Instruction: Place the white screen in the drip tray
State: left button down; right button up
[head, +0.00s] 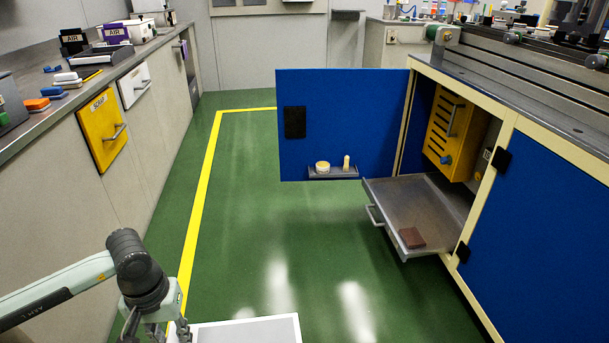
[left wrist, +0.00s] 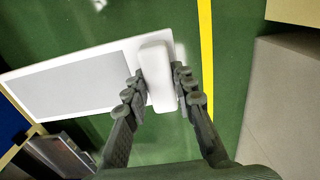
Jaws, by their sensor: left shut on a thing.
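The white screen (head: 250,330) is a flat panel with a white border and grey face, partly cut off at the bottom of the head view. In the left wrist view the screen (left wrist: 70,85) has a thick white grip block at one end. My left gripper (left wrist: 160,88) is shut on that block and holds the screen over the green floor. The gripper's fingers show only partly in the head view. The drip tray (head: 415,200) is a grey metal tray pulled out of the open blue cabinet, holding a brown block (head: 411,238). My right gripper is not in view.
The blue cabinet door (head: 335,120) stands open, with a small shelf (head: 333,173) holding a yellow-white tin and a small bottle. A yellow slotted panel (head: 443,130) is above the tray. A counter with a yellow drawer (head: 102,130) runs along the left. The floor between is clear.

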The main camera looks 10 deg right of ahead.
aim_at(390, 199)
jog(key=i+z, duration=0.25)
jog(key=i, duration=0.15)
jog(key=i+j+z, duration=0.5)
jog(key=i, duration=0.25)
jog(key=i+j+z, duration=0.2)
jog(key=z, duration=0.25)
jog(key=i+j+z, duration=0.55)
jog(key=j+z, duration=0.15)
jog(key=z, duration=0.15)
jog(key=i+j+z, duration=0.15)
jog(key=j+z, duration=0.8)
jog(key=j, duration=0.4)
